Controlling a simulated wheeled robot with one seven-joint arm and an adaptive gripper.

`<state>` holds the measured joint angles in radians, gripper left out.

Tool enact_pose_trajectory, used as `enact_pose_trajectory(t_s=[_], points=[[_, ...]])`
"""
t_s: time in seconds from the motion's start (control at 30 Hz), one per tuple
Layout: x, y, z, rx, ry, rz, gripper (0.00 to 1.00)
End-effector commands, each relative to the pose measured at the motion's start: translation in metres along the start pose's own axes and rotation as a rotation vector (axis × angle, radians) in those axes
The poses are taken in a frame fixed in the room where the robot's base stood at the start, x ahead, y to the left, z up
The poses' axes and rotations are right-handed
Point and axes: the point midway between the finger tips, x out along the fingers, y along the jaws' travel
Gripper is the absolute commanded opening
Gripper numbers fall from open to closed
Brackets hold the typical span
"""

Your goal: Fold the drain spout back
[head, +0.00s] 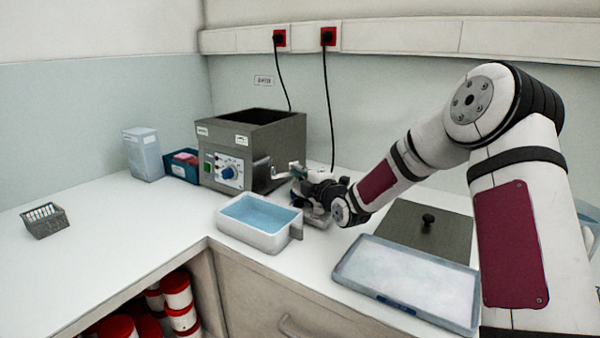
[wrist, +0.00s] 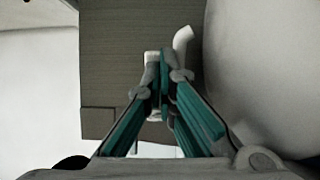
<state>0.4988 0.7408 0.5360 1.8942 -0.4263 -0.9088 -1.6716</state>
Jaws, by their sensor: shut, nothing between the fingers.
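The grey metal bath (head: 270,140) stands against the back wall, with a dial and a green switch on its front; its side fills the upper middle of the wrist view (wrist: 110,40). The drain spout (wrist: 183,38) is a pale bent tube against that side, just beyond the fingertips and slightly right of them. Its lower part is hidden by the fingers, so I cannot tell whether they touch it. My gripper (wrist: 164,72) has its teal fingers shut, with nothing between them. In the head view my gripper (head: 298,172) is at the bath's right side.
A white basin of blue liquid (head: 275,240) stands in front of the bath and my gripper. A dark lid with a knob (head: 450,240) and a shallow tray (head: 345,275) lie to the right. A black cable (head: 329,100) hangs behind. The left counter is mostly clear.

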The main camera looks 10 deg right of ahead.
Motion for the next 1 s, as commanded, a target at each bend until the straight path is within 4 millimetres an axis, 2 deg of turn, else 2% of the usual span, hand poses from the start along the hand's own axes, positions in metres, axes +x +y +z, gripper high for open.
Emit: enact_pose_trajectory(t_s=[0.57, 1.0], points=[[0.007, 0.0, 0.003, -0.002, 0.001, 0.001, 0.0], [0.025, -0.003, 0.007, -0.002, 0.001, 0.002, 0.0]])
